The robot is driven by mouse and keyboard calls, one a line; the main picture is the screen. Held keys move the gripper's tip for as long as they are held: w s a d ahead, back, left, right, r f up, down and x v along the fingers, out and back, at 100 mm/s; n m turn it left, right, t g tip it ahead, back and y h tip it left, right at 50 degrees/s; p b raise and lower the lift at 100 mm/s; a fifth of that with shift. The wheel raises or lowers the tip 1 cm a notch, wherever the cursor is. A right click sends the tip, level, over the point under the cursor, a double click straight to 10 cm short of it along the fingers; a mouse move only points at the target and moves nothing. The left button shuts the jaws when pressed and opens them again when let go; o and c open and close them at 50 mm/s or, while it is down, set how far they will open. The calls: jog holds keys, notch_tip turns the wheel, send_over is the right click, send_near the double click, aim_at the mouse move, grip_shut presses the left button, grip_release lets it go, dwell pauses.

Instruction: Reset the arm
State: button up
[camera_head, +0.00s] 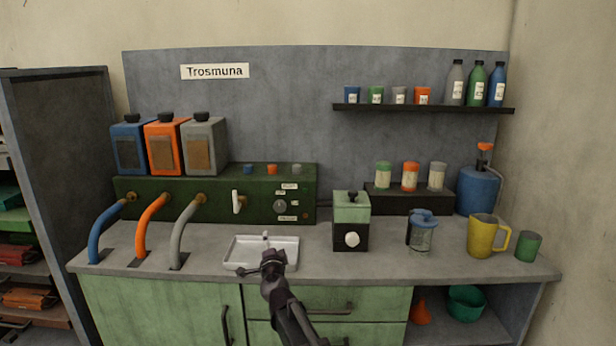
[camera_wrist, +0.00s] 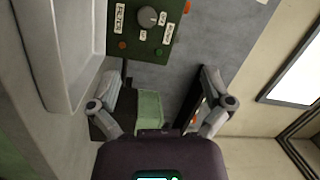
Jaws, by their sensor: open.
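My gripper (camera_head: 272,257) is at the front edge of the white tray in the head view, with my dark arm reaching up from the bottom. In the wrist view my gripper (camera_wrist: 160,76) has its two fingers spread wide apart, with nothing between them. The green and black box with a white knob (camera_head: 351,220) stands to the right of my gripper on the counter. Its green part (camera_wrist: 150,108) shows beyond the fingers in the wrist view.
The white tray (camera_head: 240,256) lies on the grey counter (camera_head: 310,262). Blue, orange and grey pipes (camera_head: 150,222) curve down at the left. A jar with a blue lid (camera_head: 422,236), a yellow mug (camera_head: 482,238) and a green cup (camera_head: 528,247) stand at the right.

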jog(key=s+d+f+n+g+y, duration=0.3)
jog(key=s+d+f+n+g, duration=0.8)
jog(key=s+f+n, duration=0.2)
jog(key=s+d+f+g+h+p, duration=0.1)
jog(key=s+d+f+g+h, duration=0.25)
jog(key=s+d, duration=0.5)
jog(key=s+d+f+g+h, duration=0.2)
jog(key=s+d+g+h, duration=0.15)
jog(key=s+d, duration=0.45)
notch_tip(320, 180, up, 19)
jog(key=p, duration=1.8)
jog(key=shift+w+d+f+y+p, duration=0.15)
jog(key=shift+w+d+y+p, duration=0.15)
jog(key=shift+w+y, duration=0.1)
